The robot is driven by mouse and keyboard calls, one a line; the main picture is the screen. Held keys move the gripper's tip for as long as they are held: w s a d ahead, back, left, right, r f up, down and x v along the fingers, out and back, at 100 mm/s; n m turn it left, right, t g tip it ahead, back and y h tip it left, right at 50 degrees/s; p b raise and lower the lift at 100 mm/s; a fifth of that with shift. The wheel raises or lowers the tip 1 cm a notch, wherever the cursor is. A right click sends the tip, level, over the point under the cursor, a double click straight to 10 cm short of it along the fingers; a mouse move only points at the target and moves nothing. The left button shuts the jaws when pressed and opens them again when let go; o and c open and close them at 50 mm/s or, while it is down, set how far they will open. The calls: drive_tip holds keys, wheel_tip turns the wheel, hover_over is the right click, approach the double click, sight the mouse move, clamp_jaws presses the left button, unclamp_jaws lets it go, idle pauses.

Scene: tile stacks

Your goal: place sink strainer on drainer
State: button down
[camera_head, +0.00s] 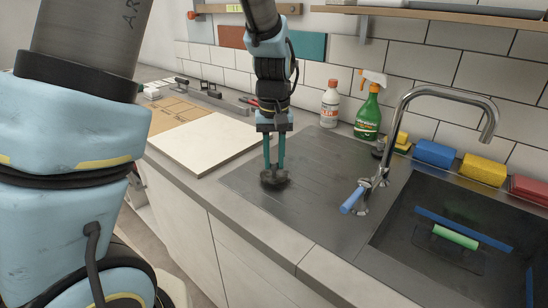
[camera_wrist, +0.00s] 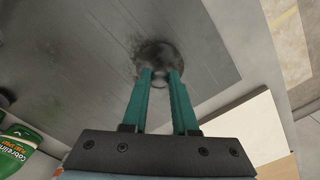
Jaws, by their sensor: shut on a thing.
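The sink strainer (camera_head: 275,180) is a small dark round piece at the tips of my gripper (camera_head: 274,168). In the wrist view the strainer (camera_wrist: 160,58) shows as a dark disc between and beyond the two green fingers (camera_wrist: 160,75). My gripper points down and is shut on the strainer. The drainer (camera_head: 235,178) is the grey metal surface left of the sink, and the strainer is over its left part. It also shows in the wrist view (camera_wrist: 80,60). I cannot tell whether the strainer touches the drainer.
A pale tile (camera_head: 200,146) lies left of the drainer. A white bottle (camera_head: 329,105) and a green spray bottle (camera_head: 367,115) stand at the back wall. The tap (camera_head: 440,92) and sink basin (camera_head: 400,235) are to the right. Blue and yellow sponges (camera_head: 484,170) line the back edge.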

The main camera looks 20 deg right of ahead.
sight(274, 164)
drive_tip(key=c, duration=0.7)
unclamp_jaws()
drive_tip(key=shift+f, duration=0.1)
wheel_tip(274, 164, up, 12)
drive_tip(key=b, duration=0.1)
drive_tip(key=a+f, duration=0.3)
drive_tip(key=a, duration=0.6)
drive_tip(key=s+a+f+n+t, duration=0.1)
drive_tip(key=a+f, duration=0.3)
drive_tip(key=a, duration=0.5)
drive_tip(key=s+a+f+n, duration=0.1)
drive_tip(key=a+f, duration=0.3)
drive_tip(key=a, duration=0.5)
drive_tip(key=shift+s+a+t, duration=0.2)
drive_tip(key=shift+a+t, duration=0.05)
drive_tip(key=shift+t, duration=0.05)
